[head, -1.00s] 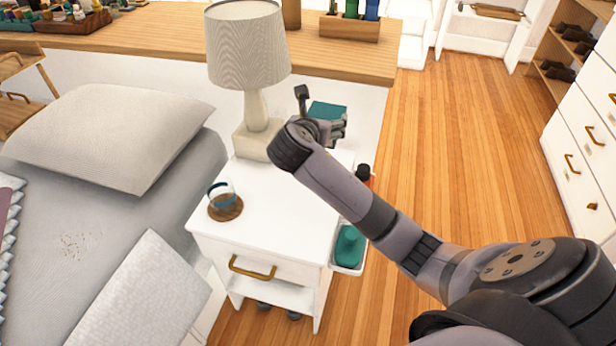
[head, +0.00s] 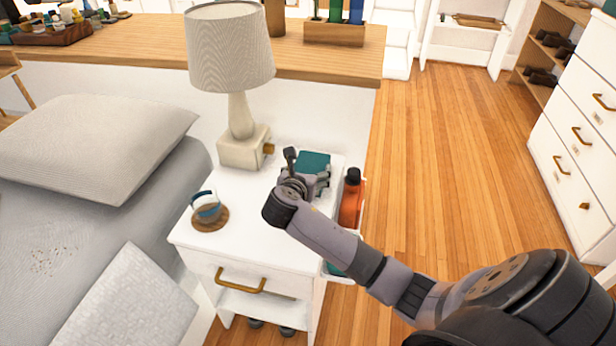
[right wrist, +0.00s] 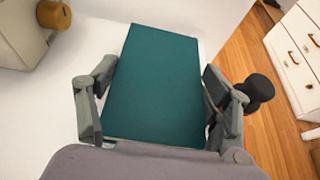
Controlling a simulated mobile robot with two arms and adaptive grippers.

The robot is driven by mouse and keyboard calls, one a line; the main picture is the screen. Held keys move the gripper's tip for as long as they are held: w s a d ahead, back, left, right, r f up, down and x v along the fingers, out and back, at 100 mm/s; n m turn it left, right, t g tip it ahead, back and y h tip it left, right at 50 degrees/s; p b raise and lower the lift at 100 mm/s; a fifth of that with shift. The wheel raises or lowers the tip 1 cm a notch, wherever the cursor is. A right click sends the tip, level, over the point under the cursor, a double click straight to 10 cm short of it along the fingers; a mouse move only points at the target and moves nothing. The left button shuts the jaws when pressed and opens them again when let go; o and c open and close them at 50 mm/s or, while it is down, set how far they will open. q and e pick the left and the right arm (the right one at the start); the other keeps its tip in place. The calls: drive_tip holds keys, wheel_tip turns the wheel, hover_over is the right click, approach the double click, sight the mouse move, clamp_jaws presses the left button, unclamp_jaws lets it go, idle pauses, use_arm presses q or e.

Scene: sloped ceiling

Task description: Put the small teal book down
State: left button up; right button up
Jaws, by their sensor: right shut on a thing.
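The small teal book (head: 314,161) is at the back right of the white nightstand top (head: 250,205), beyond my right gripper (head: 312,180) in the head view. In the right wrist view the book (right wrist: 155,80) lies between both fingers of my right gripper (right wrist: 158,105), which is shut on its sides. The book looks flat and at or very near the nightstand surface; I cannot tell whether it touches. My left gripper is not in view.
A lamp (head: 238,145) stands left of the book. A glass (head: 206,206) sits on a round coaster (head: 210,219) near the front left. An orange bottle with a dark cap (head: 351,200) is in a side holder at the right edge. The front middle of the top is clear.

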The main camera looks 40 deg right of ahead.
drive_tip(key=shift+f, duration=0.5)
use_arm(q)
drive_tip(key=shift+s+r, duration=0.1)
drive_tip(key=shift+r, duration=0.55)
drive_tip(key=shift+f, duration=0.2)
use_arm(e)
drive_tip(key=shift+f, duration=0.1)
drive_tip(key=o, duration=1.3)
drive_tip(key=p+v, duration=0.3)
drive_tip(key=v, duration=0.8)
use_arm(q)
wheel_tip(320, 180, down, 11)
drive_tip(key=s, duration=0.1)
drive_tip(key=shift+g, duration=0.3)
use_arm(e)
drive_tip(key=shift+s+a+r, duration=0.3)
drive_tip(key=shift+s+a, duration=0.05)
drive_tip(key=shift+a, duration=0.05)
